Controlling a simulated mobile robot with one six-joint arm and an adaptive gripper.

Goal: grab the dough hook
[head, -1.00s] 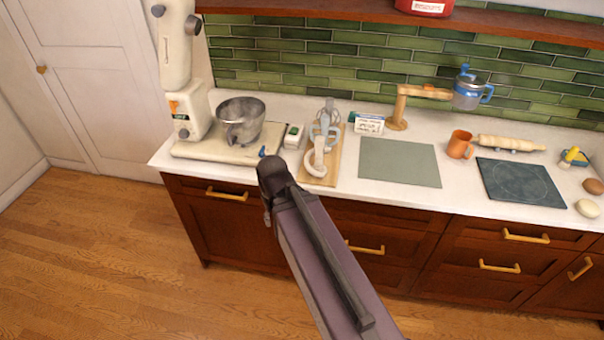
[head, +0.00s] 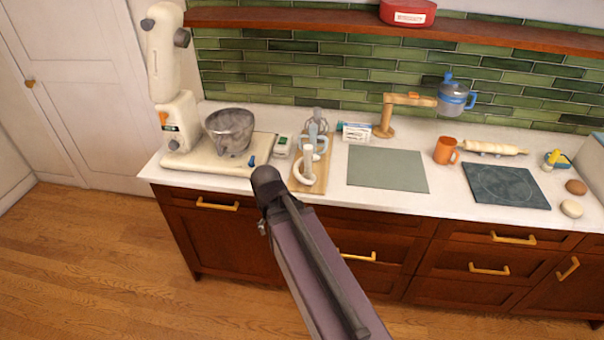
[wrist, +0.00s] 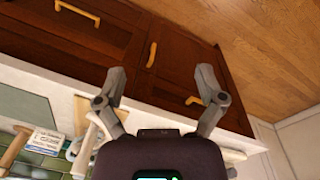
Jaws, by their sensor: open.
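The dough hook (head: 303,174) appears to be the pale curved piece at the front of a wooden board (head: 319,183) on the counter. Other mixer attachments (head: 318,128), one with a whisk-like shape, lie behind it on the same board. My gripper (wrist: 160,88) is open and empty in the wrist view, its fingers spread in front of the cabinet fronts. In the head view my arm hides the gripper; the arm's end is in front of the counter edge, just left of the board. In the wrist view, the board (wrist: 81,112) shows partly at lower left.
A stand mixer (head: 175,120) with a metal bowl (head: 229,130) stands left of the board. A green-grey mat (head: 388,168), an orange mug (head: 446,150), a wooden stand (head: 386,118) and a small box (head: 355,131) are to the right. Cabinet handles (head: 218,205) protrude below the counter.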

